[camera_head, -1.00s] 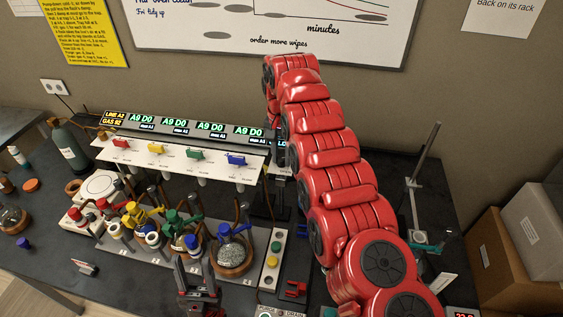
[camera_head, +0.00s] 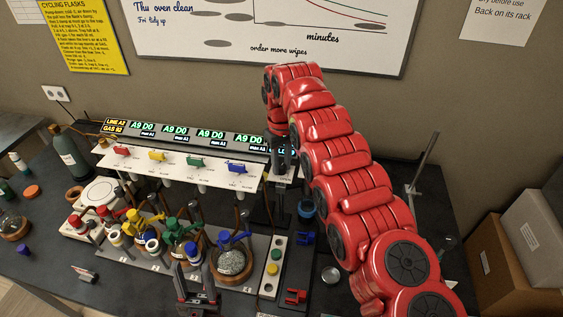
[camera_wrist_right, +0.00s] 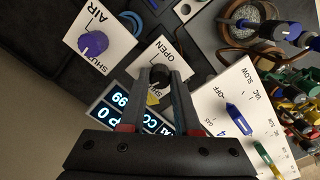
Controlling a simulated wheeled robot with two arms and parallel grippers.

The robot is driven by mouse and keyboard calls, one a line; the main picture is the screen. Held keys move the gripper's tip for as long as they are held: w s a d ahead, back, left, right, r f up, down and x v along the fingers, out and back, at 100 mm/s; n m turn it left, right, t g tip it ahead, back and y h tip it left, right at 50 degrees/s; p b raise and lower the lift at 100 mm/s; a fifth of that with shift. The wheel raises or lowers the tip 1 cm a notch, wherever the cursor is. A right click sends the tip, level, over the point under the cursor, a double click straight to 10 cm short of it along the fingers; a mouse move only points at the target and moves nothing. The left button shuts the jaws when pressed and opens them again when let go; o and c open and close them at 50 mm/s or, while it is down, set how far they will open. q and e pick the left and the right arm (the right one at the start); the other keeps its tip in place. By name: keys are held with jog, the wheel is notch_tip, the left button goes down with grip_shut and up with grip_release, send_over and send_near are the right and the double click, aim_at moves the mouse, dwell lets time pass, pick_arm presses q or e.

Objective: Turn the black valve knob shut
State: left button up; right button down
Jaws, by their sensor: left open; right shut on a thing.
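The black valve knob (camera_wrist_right: 160,74) sits on a small white plate (camera_wrist_right: 168,57) marked OPEN and, partly hidden, what reads as SHUT, in the right wrist view. My right gripper (camera_wrist_right: 158,76) reaches over this plate with its two fingertips on either side of the knob, shut on it. The fingers hide part of the knob and label. In the head view my right gripper (camera_head: 283,158) points down at the right end of the white valve panel, and the knob is hidden there. My left gripper (camera_head: 195,285) is open and empty at the front of the bench, away from the knob.
A blue-purple knob on an AIR plate (camera_wrist_right: 93,44) is close beside the black knob. The white panel (camera_head: 185,168) carries red, yellow, green and blue levers. Several flasks with coloured clamps (camera_head: 232,262) stand in front. A button strip (camera_head: 274,262) lies to their right.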

aim_at(281, 166)
jog(key=shift+w+r+n, duration=0.1)
jog(key=shift+r+n, duration=0.05)
jog(key=shift+n, duration=1.15)
jog(key=c, duration=0.6)
grip_release()
jog(key=shift+r, duration=0.3)
notch_tip(281, 166, up, 11)
jog(key=p, duration=0.9)
jog(key=shift+r, duration=0.1)
